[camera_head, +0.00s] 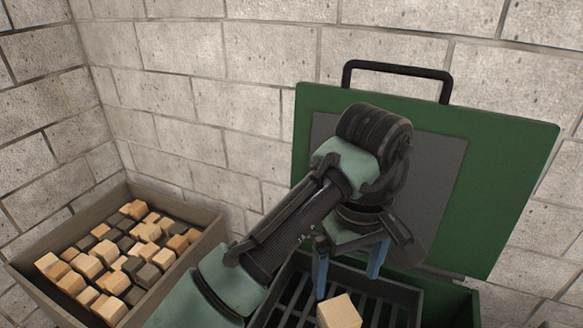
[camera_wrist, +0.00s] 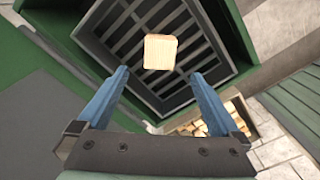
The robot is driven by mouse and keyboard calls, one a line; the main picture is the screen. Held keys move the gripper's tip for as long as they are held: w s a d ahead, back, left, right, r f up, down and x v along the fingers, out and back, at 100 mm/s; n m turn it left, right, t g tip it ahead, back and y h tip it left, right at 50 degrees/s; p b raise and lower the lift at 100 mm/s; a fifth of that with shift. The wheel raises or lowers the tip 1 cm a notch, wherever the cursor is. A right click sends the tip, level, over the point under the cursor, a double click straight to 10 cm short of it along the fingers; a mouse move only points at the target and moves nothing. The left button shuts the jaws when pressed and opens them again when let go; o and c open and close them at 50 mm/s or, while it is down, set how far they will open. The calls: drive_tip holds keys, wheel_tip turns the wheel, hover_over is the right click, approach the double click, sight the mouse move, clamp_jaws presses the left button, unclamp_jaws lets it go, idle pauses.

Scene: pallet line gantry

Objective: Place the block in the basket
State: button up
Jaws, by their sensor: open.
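A light wooden block (camera_head: 340,312) shows at the bottom of the head view, seen against the dark slatted basket (camera_head: 402,289). In the wrist view the block (camera_wrist: 160,52) appears over the slatted floor of the basket (camera_wrist: 97,44), beyond my fingertips. I cannot tell whether it rests on the slats or is above them. My gripper (camera_head: 349,272) points down over the basket with its blue fingers spread. In the wrist view my gripper (camera_wrist: 160,80) is open and empty, with the block apart from both fingers.
The basket sits inside a green box whose raised lid (camera_head: 496,170) stands behind my arm with a black handle (camera_head: 398,69). A grey-brown crate (camera_head: 203,246) full of light and dark blocks stands at the left. A block wall (camera_head: 190,90) closes off the back.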

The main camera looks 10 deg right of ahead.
drive_tip(key=shift+d, duration=0.1)
drive_tip(key=w+d+r+m+t+h, duration=0.35)
drive_tip(key=d+r+h, duration=0.2)
drive_tip(key=d, duration=0.35)
wheel_tip(320, 180, up, 16)
drive_tip(key=w+d+m+t+h, duration=0.2)
drive_tip(key=t+h, duration=0.3)
drive_tip(key=t, duration=0.2)
drive_tip(key=s+a+r+t+y, duration=0.35)
drive_tip(key=a+r+t, duration=0.85)
drive_tip(key=a+r, duration=0.4)
drive_tip(key=s+a+r+n+t+y, duration=0.3)
drive_tip(key=s+a+t+y, duration=0.2)
drive_tip(key=s+a+y, duration=0.2)
drive_tip(key=shift+s+a+r, duration=0.15)
drive_tip(key=shift+s+a, duration=0.05)
drive_tip(key=shift+a, duration=0.95)
